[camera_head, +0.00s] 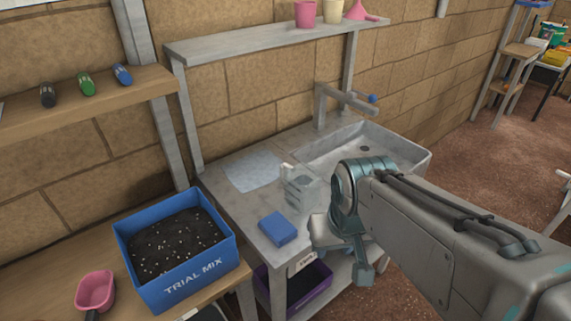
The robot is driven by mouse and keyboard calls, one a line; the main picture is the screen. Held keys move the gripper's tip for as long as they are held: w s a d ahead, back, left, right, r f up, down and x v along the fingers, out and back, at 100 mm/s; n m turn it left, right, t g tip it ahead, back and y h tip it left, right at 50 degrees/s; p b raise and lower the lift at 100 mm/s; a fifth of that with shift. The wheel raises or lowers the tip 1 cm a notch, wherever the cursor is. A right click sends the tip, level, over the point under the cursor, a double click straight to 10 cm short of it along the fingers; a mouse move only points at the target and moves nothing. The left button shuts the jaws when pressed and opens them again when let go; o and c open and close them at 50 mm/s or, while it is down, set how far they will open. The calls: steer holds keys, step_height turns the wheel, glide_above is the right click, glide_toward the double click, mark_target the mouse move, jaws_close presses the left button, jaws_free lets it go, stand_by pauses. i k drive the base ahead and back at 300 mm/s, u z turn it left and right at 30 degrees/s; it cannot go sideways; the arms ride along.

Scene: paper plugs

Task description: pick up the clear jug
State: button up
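The clear jug (301,190) stands on the grey sink bench, left of the basin. It is see-through and faint against the bench, and its right side is close to or partly behind my arm's wrist. My gripper (342,258) hangs at the bench's front edge, below and right of the jug in the picture. Its two fingers look spread apart with nothing seen between them. It looks apart from the jug.
A blue block (278,229) lies in front of the jug, and a pale cloth or sheet (252,171) lies behind left. The sink basin (400,148) and tap (345,98) are behind right. A blue soil box (176,291) stands on the left table beside a pink scoop (95,290).

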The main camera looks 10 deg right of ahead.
mark_target(302, 183)
steer(key=i, duration=0.3)
steer(key=u, duration=0.7)
steer(key=k, duration=0.35)
steer(key=z, duration=0.5)
steer(key=i, duration=0.45)
steer(key=u, duration=0.05)
